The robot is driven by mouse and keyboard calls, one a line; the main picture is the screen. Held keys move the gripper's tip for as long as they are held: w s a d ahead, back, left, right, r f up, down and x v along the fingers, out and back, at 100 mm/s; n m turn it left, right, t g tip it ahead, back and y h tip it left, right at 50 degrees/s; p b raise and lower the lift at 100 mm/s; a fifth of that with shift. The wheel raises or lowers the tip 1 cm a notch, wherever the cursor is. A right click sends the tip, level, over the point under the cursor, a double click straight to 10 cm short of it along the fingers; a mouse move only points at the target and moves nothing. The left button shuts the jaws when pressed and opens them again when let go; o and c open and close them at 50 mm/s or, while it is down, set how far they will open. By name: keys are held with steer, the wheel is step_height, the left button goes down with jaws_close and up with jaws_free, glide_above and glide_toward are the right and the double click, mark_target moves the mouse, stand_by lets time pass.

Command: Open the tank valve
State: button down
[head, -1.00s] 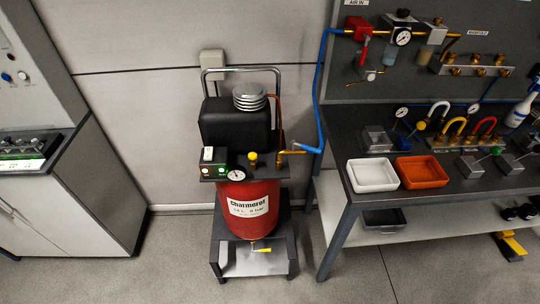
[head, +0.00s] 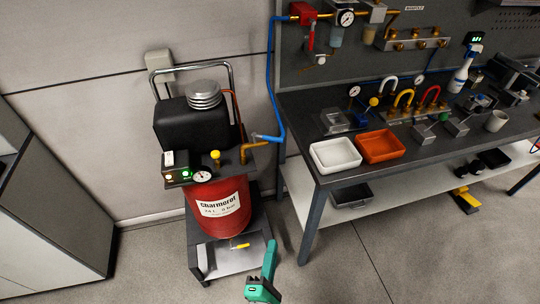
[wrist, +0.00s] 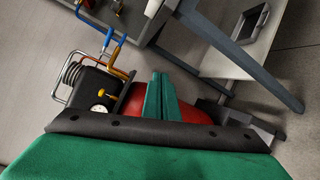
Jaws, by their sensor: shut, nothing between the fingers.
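The red tank (head: 222,210) with its printed label stands upright on a wheeled cart in the head view. A small valve with a yellow lever (head: 240,246) sits under the tank. A yellow knob (head: 215,156) stands on the plate above the tank, near a brass outlet pipe (head: 243,153). My green gripper (head: 271,246) is at the lower right of the cart, shut and empty, apart from both yellow handles in the picture. In the wrist view, my gripper (wrist: 160,76) covers part of the red tank (wrist: 135,100). The yellow knob (wrist: 108,95) shows there; the lower lever is hidden.
A blue hose (head: 272,90) runs up from the outlet pipe. The workbench (head: 307,160) stands to the right, its front leg (head: 311,228) near my arm. A white tray (head: 335,153) and an orange tray (head: 381,147) sit on it. Floor before the cart is clear.

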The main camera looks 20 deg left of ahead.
steer(key=w+a+r+n+t, duration=0.1)
steer(key=w+a+r+n, duration=0.3)
steer(key=w+n, duration=0.2)
steer(key=n+t, duration=0.2)
steer(key=n, duration=0.4)
glide_toward(268, 138)
steer(key=f+x, duration=0.1)
steer(key=x, duration=0.5)
steer(key=shift+w+d+r+n+h, duration=0.2)
steer(key=shift+w+d+n+h, duration=0.15)
steer(key=shift+d, duration=0.4)
steer(key=shift+w+d, duration=0.25)
steer(key=shift+w, duration=0.65)
steer(key=shift+w+d, duration=0.25)
steer(key=shift+w, duration=0.65)
steer(key=shift+w+h, duration=0.1)
steer(key=shift+h, duration=0.15)
steer(key=shift+d, duration=0.1)
